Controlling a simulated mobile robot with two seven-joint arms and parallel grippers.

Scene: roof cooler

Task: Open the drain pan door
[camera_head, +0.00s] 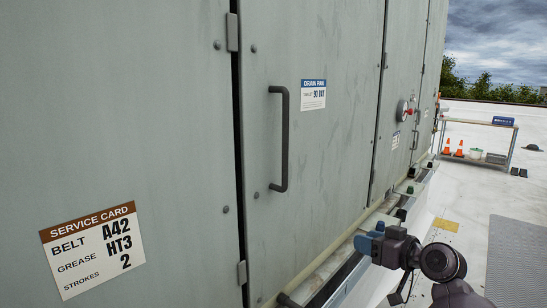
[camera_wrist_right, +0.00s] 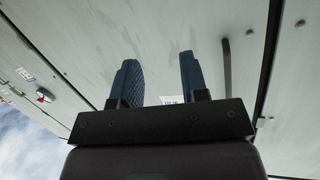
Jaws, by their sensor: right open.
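The drain pan door (camera_head: 330,165) is a grey-green panel with a blue-and-white "DRAIN PAN" label (camera_head: 313,94). It looks shut, with a narrow dark seam along its left edge. Its dark vertical bar handle (camera_head: 281,140) is near that edge. The handle also shows in the right wrist view (camera_wrist_right: 227,75), to the right of the fingers. My right gripper (camera_head: 368,243) is low and to the right of the handle, apart from it. In the wrist view its two blue fingers (camera_wrist_right: 158,78) are spread with nothing between them. My left gripper is out of view.
A panel with a service card (camera_head: 92,250) is left of the door. A red-knobbed switch (camera_head: 405,111) is on the wall farther right. A ledge (camera_head: 325,272) runs along the wall's foot. A cart (camera_head: 485,141) and orange cones (camera_head: 459,149) stand beyond on open roof.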

